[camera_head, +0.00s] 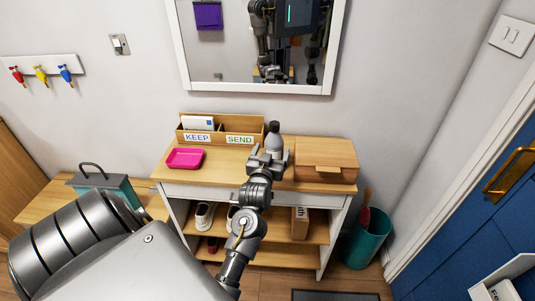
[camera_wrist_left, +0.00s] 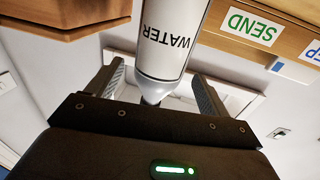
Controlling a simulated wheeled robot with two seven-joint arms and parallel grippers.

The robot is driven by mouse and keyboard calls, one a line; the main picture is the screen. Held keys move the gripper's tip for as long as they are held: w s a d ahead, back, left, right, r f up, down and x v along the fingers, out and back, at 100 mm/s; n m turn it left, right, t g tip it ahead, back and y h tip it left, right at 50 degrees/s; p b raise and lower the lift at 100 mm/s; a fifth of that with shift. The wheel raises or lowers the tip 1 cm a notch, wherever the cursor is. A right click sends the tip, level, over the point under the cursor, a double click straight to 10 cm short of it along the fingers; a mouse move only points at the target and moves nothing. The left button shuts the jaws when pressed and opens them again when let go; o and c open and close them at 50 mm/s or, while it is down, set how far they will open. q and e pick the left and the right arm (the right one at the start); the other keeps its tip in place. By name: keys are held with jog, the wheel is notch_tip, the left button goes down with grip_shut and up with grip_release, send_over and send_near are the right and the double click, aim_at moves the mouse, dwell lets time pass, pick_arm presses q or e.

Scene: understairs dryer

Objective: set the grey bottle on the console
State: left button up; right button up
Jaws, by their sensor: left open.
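The grey bottle (camera_head: 274,138) has a dark cap and is upright at the middle of the console (camera_head: 222,166), a white unit with a wooden top. My left gripper (camera_head: 267,157) is directly in front of the bottle and hides its base, so I cannot see how it meets the top. In the left wrist view the bottle (camera_wrist_left: 170,42), lettered WATER, is between the spread fingers of my left gripper (camera_wrist_left: 160,88), with a gap on each side. My right gripper is not in view.
A wooden letter rack (camera_head: 222,128) stands behind left of the bottle, and a pink tray (camera_head: 185,158) lies left. A wooden box (camera_head: 325,159) stands close on the right. A mirror (camera_head: 186,58) hangs above. A teal bin (camera_head: 368,239) stands on the floor at right.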

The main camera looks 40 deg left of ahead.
pick_arm(q)
jog(key=v, duration=0.6)
jog(key=shift+s+d+b, duration=0.2)
jog(key=shift+s+b, duration=0.1)
jog(key=shift+b, duration=0.05)
